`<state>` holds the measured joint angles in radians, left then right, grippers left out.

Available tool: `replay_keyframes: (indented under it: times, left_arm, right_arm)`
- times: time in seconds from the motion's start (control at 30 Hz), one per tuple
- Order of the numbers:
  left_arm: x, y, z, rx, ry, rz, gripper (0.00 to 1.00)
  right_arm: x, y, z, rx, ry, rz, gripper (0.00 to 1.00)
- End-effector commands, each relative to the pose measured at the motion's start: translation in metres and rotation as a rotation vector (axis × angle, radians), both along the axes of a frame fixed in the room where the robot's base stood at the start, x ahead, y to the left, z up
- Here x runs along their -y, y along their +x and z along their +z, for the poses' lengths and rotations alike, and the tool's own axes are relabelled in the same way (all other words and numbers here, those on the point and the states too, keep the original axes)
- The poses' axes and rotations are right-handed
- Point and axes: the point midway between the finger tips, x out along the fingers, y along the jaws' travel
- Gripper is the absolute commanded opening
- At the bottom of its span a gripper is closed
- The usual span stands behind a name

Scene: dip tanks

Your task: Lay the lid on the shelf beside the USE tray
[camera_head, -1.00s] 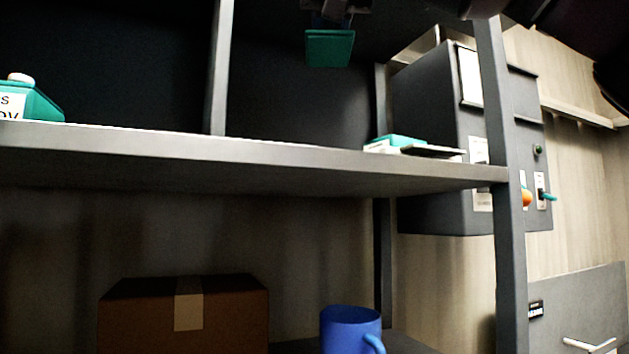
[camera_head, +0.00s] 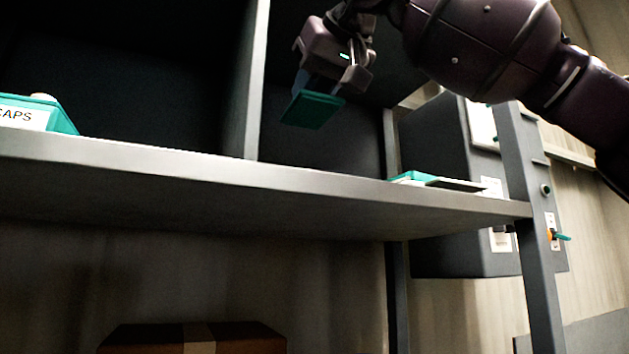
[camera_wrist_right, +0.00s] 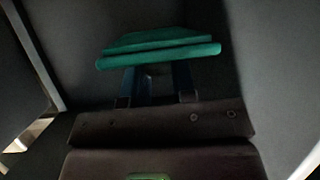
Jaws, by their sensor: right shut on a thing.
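The teal lid (camera_head: 312,109) is in my right gripper (camera_head: 325,88), tilted and held above the shelf (camera_head: 300,185). The wrist view shows the lid (camera_wrist_right: 160,52) at the ends of my right fingers (camera_wrist_right: 156,82). There is open air between lid and shelf. A low teal tray (camera_head: 412,177) with a pale front sits at the shelf's right end; its label is not readable, so I cannot tell whether it is the USE tray. My left gripper is out of view.
A teal container (camera_head: 55,117) labelled CAPS stands at the shelf's left. A flat grey piece (camera_head: 455,184) lies beside the low tray. A grey upright (camera_head: 252,90) divides the shelf bays. The visible front strip between CAPS and the tray looks clear. A cardboard box (camera_head: 150,338) is below.

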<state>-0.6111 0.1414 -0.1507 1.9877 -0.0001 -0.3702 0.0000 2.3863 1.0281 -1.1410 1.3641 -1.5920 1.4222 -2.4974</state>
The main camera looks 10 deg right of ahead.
Motion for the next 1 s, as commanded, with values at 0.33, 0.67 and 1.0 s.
replay_keyframes:
  times: [0.33, 0.67, 1.0]
  left_arm:
    - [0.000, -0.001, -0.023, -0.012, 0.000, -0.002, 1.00]
    - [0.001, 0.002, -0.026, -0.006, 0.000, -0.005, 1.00]
    - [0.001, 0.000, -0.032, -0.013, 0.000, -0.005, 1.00]
  right_arm:
    - [0.001, 0.001, -0.070, -0.001, -0.001, -0.002, 0.00]
    - [0.001, 0.001, -0.098, 0.000, -0.002, -0.001, 0.00]
    - [0.000, -0.001, -0.116, 0.001, 0.001, -0.001, 0.00]
